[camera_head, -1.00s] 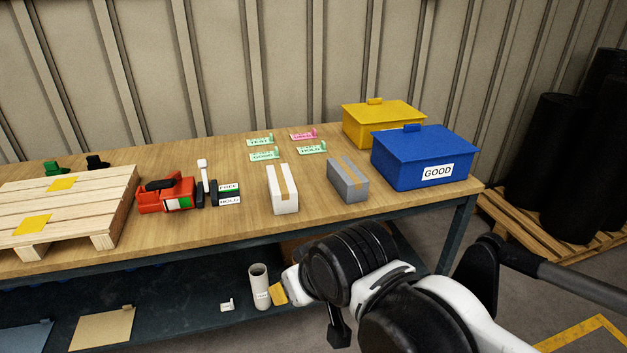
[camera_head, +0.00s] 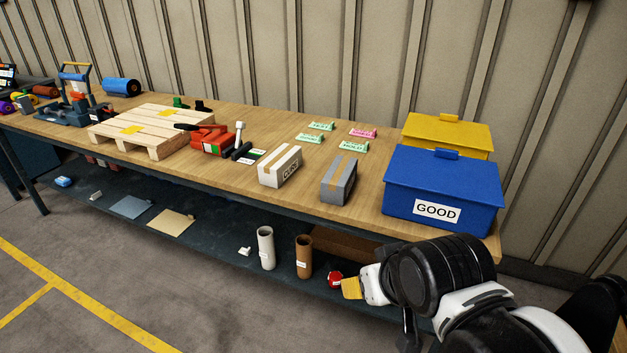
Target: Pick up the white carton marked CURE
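A blue GOOD bin (camera_head: 445,190) and a yellow bin (camera_head: 450,133) stand at the right. Small label signs (camera_head: 353,147) lie behind the cartons. A red tool (camera_head: 211,140) and a wooden pallet (camera_head: 150,132) are left. Tubes (camera_head: 265,248) stand on the lower shelf. Floor at front left is clear.

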